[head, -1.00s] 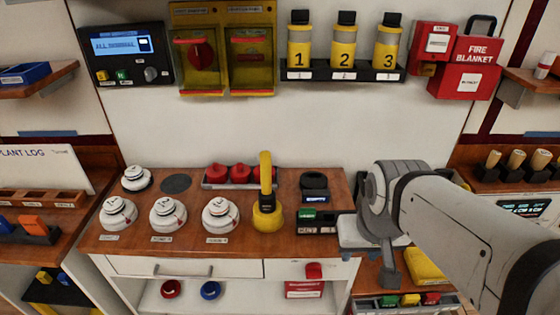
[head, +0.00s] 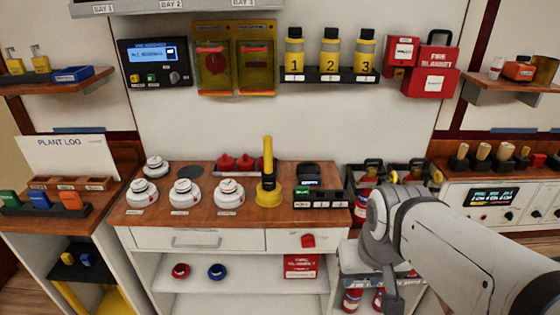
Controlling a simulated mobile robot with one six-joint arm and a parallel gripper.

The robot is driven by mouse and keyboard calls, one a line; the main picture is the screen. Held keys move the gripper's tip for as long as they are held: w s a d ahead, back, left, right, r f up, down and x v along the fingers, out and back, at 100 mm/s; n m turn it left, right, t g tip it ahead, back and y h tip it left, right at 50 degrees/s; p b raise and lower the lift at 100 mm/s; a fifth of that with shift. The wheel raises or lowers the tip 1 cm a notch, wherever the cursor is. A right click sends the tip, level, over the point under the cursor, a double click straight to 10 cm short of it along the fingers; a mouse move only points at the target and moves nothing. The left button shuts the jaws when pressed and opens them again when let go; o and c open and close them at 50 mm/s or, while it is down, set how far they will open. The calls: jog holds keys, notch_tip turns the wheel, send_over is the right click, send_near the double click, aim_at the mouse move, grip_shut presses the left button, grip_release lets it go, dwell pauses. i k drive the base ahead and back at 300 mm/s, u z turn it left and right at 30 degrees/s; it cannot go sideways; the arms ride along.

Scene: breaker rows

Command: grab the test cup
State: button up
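A yellow tool with a round cup-like base and an upright handle with a dark band (head: 268,180) stands on the wooden counter, right of the white round detectors; it looks like the test cup, though no label on it can be read. My gripper (head: 386,290) is at the lower right of the head view, below and right of the yellow tool and well apart from it. The arm's wrist covers part of the gripper, and its finger gap is not clear. Nothing is seen held in it.
Several white detectors (head: 186,194) stand left of the yellow tool, with red domes (head: 243,162) behind. A dark holder (head: 320,198) is close on its right. A drawer unit (head: 192,240) is below. Bottles (head: 330,55) hang on the wall above. Red extinguishers (head: 353,299) stand low near my arm.

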aim_at(268, 190)
jog(key=u, duration=0.2)
jog(key=i, duration=0.85)
jog(key=z, duration=0.1)
